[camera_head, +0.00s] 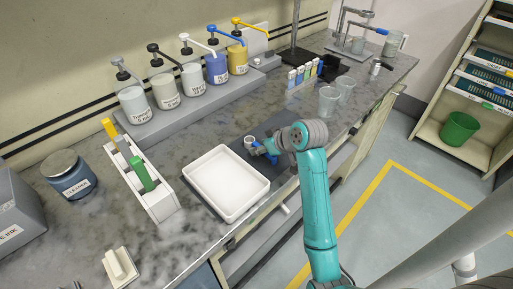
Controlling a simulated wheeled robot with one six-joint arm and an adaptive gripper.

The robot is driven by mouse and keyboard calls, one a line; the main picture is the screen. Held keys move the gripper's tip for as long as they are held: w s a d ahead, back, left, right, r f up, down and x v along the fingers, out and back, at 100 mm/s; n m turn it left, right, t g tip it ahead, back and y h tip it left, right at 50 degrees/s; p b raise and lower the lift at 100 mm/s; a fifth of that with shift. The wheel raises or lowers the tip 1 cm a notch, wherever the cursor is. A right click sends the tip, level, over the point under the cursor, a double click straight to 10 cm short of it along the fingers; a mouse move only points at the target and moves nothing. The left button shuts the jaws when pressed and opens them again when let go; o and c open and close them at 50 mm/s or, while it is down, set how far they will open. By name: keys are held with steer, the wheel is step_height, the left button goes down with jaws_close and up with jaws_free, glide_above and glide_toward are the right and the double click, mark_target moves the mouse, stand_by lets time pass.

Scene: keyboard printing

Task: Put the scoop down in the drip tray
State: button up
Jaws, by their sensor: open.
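The white rectangular tray (226,183), which looks like the drip tray, lies empty near the front edge of the counter. My gripper (255,150) is just past its upper right corner, low over a dark mat (283,180). It is open. A small blue and white piece (249,141) shows right at the fingertips. It may be the scoop, but it is too small and partly hidden to be sure. I cannot tell whether the fingers touch it. No scoop shows in the white tray.
Several pump bottles (164,91) stand on a grey riser behind. A white holder (157,199) with coloured handles and a blue jar (68,174) are left of the tray. Clear beakers (328,100) stand to the right. The counter between riser and tray is clear.

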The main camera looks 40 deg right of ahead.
steer(key=shift+w+f, duration=0.3)
jaws_close()
steer(key=shift+r, duration=0.1)
